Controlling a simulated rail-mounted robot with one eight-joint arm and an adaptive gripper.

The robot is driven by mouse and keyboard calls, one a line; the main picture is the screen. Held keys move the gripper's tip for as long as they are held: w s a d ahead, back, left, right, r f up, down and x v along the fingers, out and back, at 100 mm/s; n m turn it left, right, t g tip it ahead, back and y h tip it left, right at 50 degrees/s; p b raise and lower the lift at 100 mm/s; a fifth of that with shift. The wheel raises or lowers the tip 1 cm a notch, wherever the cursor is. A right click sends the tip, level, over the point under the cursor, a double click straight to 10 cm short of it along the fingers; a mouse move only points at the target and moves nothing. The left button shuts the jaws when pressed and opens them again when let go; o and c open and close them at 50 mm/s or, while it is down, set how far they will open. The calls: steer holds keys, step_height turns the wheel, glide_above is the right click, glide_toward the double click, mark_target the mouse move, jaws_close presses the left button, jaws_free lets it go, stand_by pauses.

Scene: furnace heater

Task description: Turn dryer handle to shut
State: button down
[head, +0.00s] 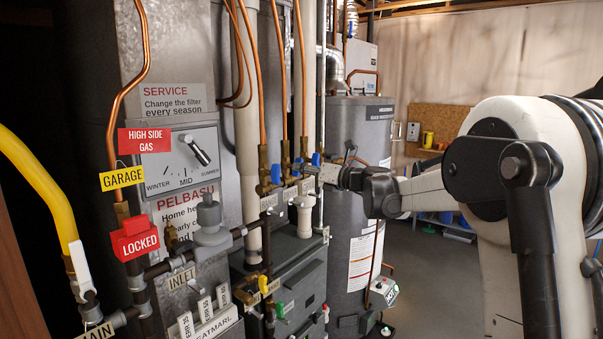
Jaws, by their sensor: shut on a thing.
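Several brass valves with blue handles stand in a row on the copper pipes, right of the grey furnace panel. A right blue handle (316,159) shows at the fingertips. My gripper (318,172) reaches in from the right and is shut on a valve handle at the right end of the row. The jaws hide most of the held part, so its angle cannot be told.
A grey water heater (354,190) stands just behind my gripper. A white capped pipe (304,214) stands below the valves. At left are a yellow pipe (38,185), a red locked tag (135,238) and a season dial (194,150). Floor at right is mostly clear.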

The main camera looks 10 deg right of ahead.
steer(key=shift+m, duration=0.4)
steer(key=m, duration=0.4)
steer(key=shift+b, duration=0.4)
steer(key=m, duration=0.4)
steer(key=shift+m+b, duration=0.3)
steer(key=shift+m, duration=0.1)
steer(key=c, duration=1.6)
jaws_free()
steer(key=shift+c, duration=0.2)
steer(key=shift+s+d, duration=0.1)
steer(key=shift+d, duration=0.05)
